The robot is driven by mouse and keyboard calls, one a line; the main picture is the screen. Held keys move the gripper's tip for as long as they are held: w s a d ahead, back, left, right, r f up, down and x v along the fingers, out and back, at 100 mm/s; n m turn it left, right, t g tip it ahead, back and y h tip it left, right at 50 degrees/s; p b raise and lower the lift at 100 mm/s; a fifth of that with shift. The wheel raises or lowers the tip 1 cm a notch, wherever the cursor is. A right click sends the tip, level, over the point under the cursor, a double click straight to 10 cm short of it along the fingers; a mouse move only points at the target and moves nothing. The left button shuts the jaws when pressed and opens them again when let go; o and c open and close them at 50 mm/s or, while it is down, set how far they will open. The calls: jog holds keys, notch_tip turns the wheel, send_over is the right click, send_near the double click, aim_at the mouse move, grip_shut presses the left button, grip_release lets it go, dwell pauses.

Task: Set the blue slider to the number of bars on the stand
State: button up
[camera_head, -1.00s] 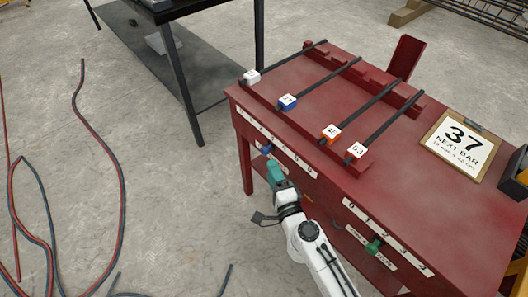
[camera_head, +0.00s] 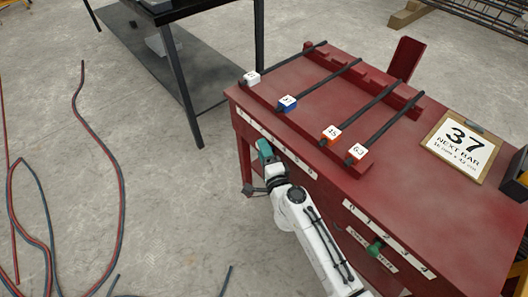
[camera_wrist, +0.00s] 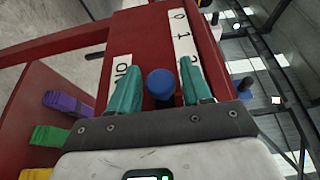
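The blue slider (camera_wrist: 161,84) is a round blue knob on the red stand's front. In the wrist view it sits between the two teal fingers of my gripper (camera_wrist: 159,84), which is open with a gap on each side of the knob. A white number strip (camera_wrist: 184,38) beside it shows 0, 1 and part of another digit; the right finger covers the rest. In the head view my gripper (camera_head: 264,149) hides the slider. Several dark bars (camera_head: 369,112) lie across the red stand (camera_head: 330,95), with tags in white, blue and orange at their near ends.
A sign (camera_head: 461,146) reading 37 NEXT BAR lies on the tabletop. Purple (camera_wrist: 68,104) and green (camera_wrist: 50,136) objects show at the wrist view's left. Cables lie on the floor.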

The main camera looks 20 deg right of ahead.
grip_shut()
jog(key=shift+s, duration=0.15)
jog(key=s, duration=0.1)
jog(key=s+d, duration=0.1)
jog(key=s, duration=0.2)
jog(key=shift+s+d+p, duration=0.3)
jog(key=shift+o, duration=0.8)
grip_release()
